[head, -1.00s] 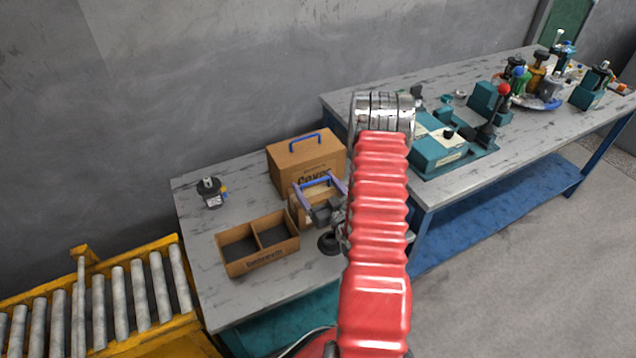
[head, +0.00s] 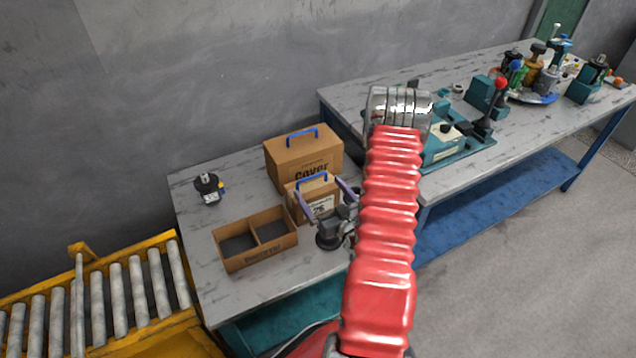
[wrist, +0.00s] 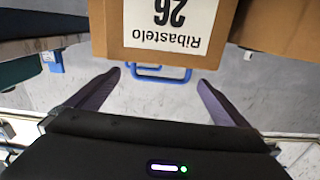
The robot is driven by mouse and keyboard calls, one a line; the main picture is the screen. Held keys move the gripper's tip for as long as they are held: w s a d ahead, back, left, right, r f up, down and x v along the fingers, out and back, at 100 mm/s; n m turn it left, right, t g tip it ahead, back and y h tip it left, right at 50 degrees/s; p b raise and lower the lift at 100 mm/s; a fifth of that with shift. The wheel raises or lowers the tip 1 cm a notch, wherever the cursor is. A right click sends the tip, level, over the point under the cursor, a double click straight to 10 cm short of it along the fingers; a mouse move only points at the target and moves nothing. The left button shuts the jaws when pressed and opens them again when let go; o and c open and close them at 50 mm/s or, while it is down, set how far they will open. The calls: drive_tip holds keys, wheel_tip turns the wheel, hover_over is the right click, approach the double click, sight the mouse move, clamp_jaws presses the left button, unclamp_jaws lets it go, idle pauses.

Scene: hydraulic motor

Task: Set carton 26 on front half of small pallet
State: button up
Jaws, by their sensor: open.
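Carton 26 (head: 319,206) is a small brown box with a white label and a blue handle (head: 311,179) on top. It stands upright on the left grey table, in front of a larger carton. In the wrist view, carton 26 (wrist: 111,30) appears upside down, with its "Ribastelo 26" label facing me. My gripper (head: 319,187) is in front of the carton with its two purple fingers spread. In the wrist view my gripper (wrist: 158,78) is open and empty, its fingertips on either side of the blue handle. I cannot make out a small pallet in either view.
The larger "Cover" carton (head: 304,163) stands close behind. A two-compartment open box (head: 257,254) lies at the front left, and a small dark motor part (head: 208,187) at the back left. A yellow roller conveyor (head: 100,296) adjoins the left. The right table (head: 470,165) carries fixtures.

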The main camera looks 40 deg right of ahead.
drive_tip(key=v, duration=0.6)
drive_tip(key=shift+s, duration=0.25)
idle(0.3)
drive_tip(key=shift+w+a, duration=0.1)
